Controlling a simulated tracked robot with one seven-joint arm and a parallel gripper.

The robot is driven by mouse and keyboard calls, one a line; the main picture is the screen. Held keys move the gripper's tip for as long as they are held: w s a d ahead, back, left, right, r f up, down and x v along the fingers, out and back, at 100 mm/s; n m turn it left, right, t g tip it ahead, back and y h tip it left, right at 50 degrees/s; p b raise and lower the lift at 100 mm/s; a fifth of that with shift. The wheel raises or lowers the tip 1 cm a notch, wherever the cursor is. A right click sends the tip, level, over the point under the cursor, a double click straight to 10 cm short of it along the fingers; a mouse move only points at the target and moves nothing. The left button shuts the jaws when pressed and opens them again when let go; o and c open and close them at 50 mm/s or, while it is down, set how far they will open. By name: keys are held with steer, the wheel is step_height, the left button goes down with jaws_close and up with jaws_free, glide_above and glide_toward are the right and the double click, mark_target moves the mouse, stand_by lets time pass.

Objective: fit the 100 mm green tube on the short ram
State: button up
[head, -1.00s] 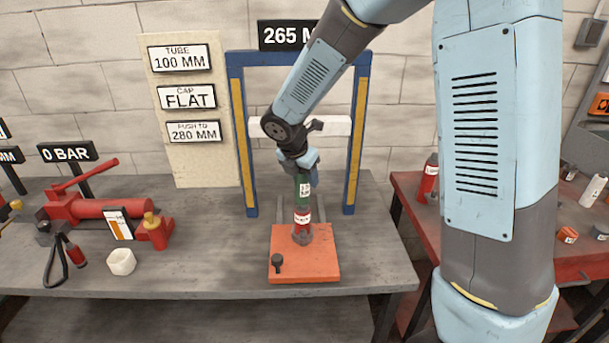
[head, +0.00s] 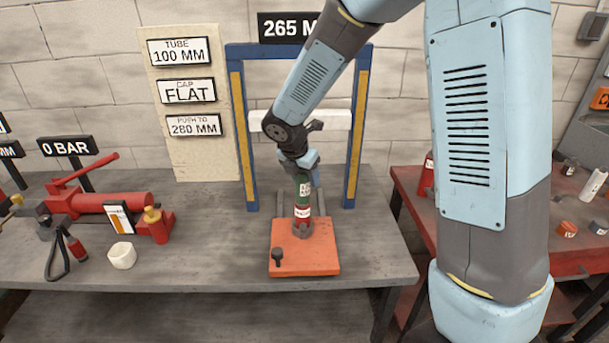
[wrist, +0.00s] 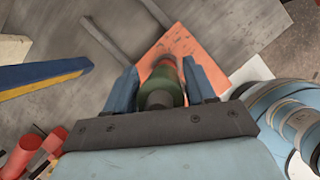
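My gripper (head: 300,162) points down over the orange base plate (head: 318,262). It is shut on the green tube (head: 303,188), whose upper end also shows between the blue fingers in the wrist view (wrist: 163,82). The tube is upright and has a white label. Directly below it, in line, the short red ram (head: 302,212) stands on the plate with a white label band. The tube's lower end meets the ram's top in the head view; I cannot tell how far it is seated.
A blue and yellow press frame (head: 237,140) stands behind, with a white crossbar (head: 262,118). A dark knob (head: 277,254) sits on the plate's front left. A red table (head: 415,205) is at right.

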steer(key=o, duration=0.4)
steer(key=shift+c, duration=0.2)
steer(key=v, duration=1.3)
steer(key=shift+r, duration=0.35)
